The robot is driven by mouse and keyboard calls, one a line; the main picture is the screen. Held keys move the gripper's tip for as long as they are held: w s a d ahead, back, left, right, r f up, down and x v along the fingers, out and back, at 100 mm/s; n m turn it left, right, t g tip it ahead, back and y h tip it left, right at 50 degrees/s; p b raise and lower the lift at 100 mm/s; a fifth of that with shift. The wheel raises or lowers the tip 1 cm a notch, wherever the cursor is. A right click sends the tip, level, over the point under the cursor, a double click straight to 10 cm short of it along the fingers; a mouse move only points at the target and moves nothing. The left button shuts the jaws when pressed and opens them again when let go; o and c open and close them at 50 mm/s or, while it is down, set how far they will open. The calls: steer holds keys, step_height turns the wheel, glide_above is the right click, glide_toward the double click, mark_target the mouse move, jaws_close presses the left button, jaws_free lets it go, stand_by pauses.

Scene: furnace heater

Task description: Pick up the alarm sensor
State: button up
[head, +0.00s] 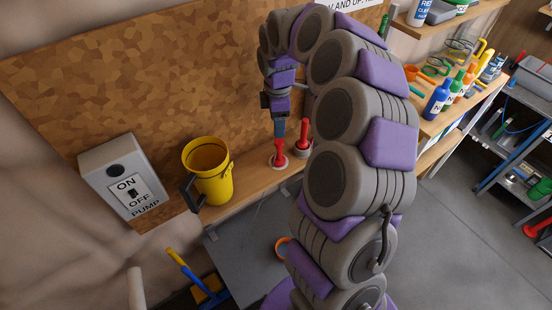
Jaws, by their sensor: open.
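My arm reaches to the wooden shelf, and my gripper (279,137) points down with its fingers at the top of a red-handled piece (279,154) on a pale round base. The gripper is open; I cannot tell whether it touches the handle. A second, similar red-handled piece (303,138) stands just right of it, on a grey round base. No label shows on either one, so I cannot tell which is the alarm sensor. My arm hides part of the shelf to the right.
A yellow bucket (212,178) with a dark handle stands on the shelf (246,188) to the left. An ON/OFF pump box (125,180) is farther left. A cork-patterned wall (150,80) rises behind. Bottles (437,100) and tools fill shelves at the right. Grey floor (460,210) is open there.

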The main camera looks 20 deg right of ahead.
mark_target(278, 141)
steer(key=f, duration=0.2)
steer(key=d+f, duration=0.1)
steer(key=f, duration=0.1)
steer(key=shift+d+f+b, duration=0.15)
steer(key=shift+f+b, duration=0.1)
steer(key=shift+b, duration=0.05)
steer(key=shift+a+f, duration=0.35)
steer(key=f, duration=0.1)
steer(key=f+b, duration=0.1)
steer(key=f, duration=0.2)
steer(key=shift+s+a+f+b, duration=0.1)
steer(key=shift+a+b, duration=0.15)
steer(key=shift+b, duration=0.05)
steer(key=shift+d+f, duration=0.1)
steer(key=shift+f, duration=0.05)
steer(key=shift+d, duration=0.2)
steer(key=shift+c, duration=0.6)
steer(key=shift+a, duration=0.25)
steer(key=c, duration=0.6)
steer(key=shift+d, duration=0.1)
jaws_close()
